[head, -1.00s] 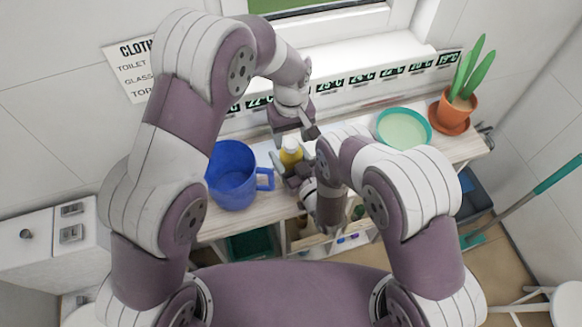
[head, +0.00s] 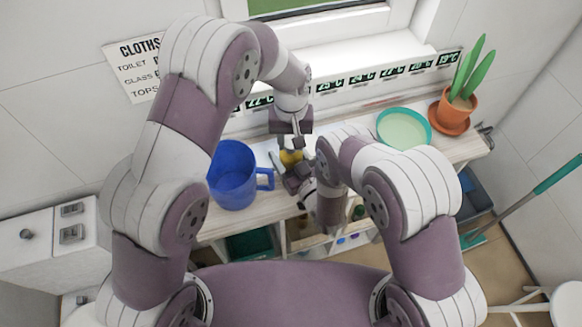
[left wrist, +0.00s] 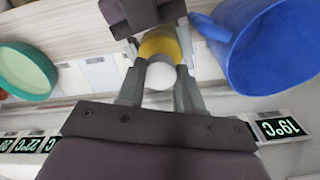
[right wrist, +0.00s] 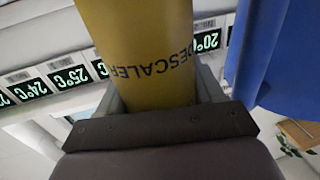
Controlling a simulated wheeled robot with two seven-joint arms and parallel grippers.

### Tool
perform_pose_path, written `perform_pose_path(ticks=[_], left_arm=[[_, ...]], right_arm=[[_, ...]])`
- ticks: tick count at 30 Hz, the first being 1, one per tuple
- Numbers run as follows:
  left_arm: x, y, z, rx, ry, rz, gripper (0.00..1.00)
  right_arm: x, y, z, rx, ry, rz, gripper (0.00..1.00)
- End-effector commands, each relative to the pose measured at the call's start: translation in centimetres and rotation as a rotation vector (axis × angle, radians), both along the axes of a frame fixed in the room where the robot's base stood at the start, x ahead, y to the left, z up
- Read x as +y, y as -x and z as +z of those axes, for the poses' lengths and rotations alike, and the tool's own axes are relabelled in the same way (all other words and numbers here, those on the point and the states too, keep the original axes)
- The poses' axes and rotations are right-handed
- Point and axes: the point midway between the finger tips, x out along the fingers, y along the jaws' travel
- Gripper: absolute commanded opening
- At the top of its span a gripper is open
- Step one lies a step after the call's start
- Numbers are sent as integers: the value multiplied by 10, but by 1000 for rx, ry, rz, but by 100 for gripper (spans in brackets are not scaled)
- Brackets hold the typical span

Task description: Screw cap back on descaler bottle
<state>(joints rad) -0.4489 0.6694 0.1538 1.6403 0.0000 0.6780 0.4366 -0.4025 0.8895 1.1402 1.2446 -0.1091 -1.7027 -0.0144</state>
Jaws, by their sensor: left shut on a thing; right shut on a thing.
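The yellow descaler bottle (head: 290,158) stands upright above the shelf top, mostly hidden between my grippers in the head view. In the right wrist view the bottle (right wrist: 140,40) shows its DESCALER lettering between the fingers of my right gripper (head: 294,178), which is shut on its body. The white cap (left wrist: 159,76) is at the top of the bottle (left wrist: 160,44) in the left wrist view. My left gripper (head: 297,143) comes from above, with its fingers shut on the cap's sides. I cannot tell how far the cap is threaded.
A blue mug (head: 232,175) stands close left of the bottle. A teal-rimmed dish (head: 404,128) and a potted plant (head: 454,108) stand further right on the shelf top. Temperature displays (head: 350,80) line the wall behind. Free shelf top shows between the grippers and the dish.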

Motion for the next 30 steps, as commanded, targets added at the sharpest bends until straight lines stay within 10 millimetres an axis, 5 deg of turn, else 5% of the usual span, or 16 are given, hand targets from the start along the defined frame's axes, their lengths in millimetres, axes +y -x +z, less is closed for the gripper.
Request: perform_pose_path(ticks=[2,6,7,9,20,30], left_arm=[[0,0,0,0,0,-144,0],[0,0,0,0,0,-132,0],[0,0,0,0,0,-131,42],[0,0,0,0,0,-131,65],[0,-1,6,-2,1,-129,65],[0,-1,62,-3,1,-129,65]], right_arm=[[0,0,-1,1,0,-1,0],[0,0,-1,1,0,-1,0],[0,0,-1,1,0,-1,0],[0,0,-1,1,0,-1,0],[0,0,0,1,0,0,0],[0,0,-1,1,0,0,0]])
